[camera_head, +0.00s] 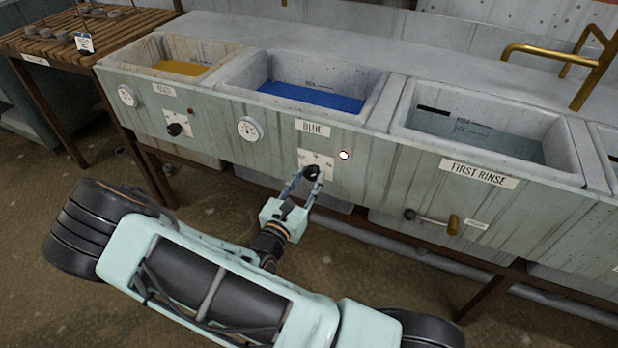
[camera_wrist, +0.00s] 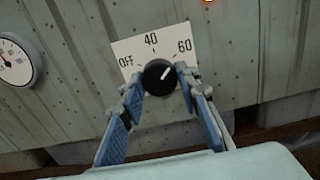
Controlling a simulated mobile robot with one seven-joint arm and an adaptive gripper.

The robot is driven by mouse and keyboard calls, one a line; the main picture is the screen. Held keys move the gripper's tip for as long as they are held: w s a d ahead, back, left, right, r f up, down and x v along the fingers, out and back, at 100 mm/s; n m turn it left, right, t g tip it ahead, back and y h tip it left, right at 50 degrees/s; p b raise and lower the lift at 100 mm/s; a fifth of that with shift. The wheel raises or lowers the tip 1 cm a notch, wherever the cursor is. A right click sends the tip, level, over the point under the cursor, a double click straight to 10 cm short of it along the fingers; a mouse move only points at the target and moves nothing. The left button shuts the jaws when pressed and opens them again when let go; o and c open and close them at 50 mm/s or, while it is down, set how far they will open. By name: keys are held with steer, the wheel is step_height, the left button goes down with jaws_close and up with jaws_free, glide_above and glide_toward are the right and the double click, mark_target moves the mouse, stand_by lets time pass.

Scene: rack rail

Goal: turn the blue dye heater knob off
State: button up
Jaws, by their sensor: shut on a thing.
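The blue dye heater knob (camera_wrist: 158,77) is black and round, on a white plate (camera_wrist: 126,46) marked OFF, 40 and 60 in the wrist view. Its white pointer line slants to the upper right, roughly toward 60. My gripper (camera_wrist: 160,84) is shut on the knob, one blue-padded finger at each side. In the head view my gripper (camera_head: 308,175) reaches the knob below the BLUE label (camera_head: 312,128), on the front of the basin with blue dye (camera_head: 310,97). An indicator lamp (camera_head: 344,155) glows right of the plate; its edge shows in the wrist view (camera_wrist: 208,1).
A round gauge (camera_head: 250,129) is left of the plate. Further left are the yellow dye basin's knob (camera_head: 174,129) and gauge (camera_head: 126,95). The floor in front is open.

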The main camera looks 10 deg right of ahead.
steer(key=shift+r+n+p, duration=0.15)
steer(key=shift+n+p, duration=0.25)
steer(key=shift+p, duration=0.5)
steer(key=n+p, duration=0.2)
steer(key=shift+r+n+p, duration=0.1)
steer(key=shift+n+p, duration=0.2)
steer(key=shift+n, duration=0.1)
steer(key=n+p, duration=0.4)
steer(key=n, duration=0.2)
steer(key=n+p, duration=0.2)
steer(key=n, duration=0.4)
steer(key=shift+d+n+p, duration=0.1)
steer(key=shift+n+p, duration=0.2)
steer(key=shift+p, duration=0.1)
steer(key=n+p, duration=0.1)
steer(key=n, duration=0.4)
steer(key=shift+n, duration=0.3)
steer(key=o, duration=1.2)
steer(key=shift+c, duration=0.2)
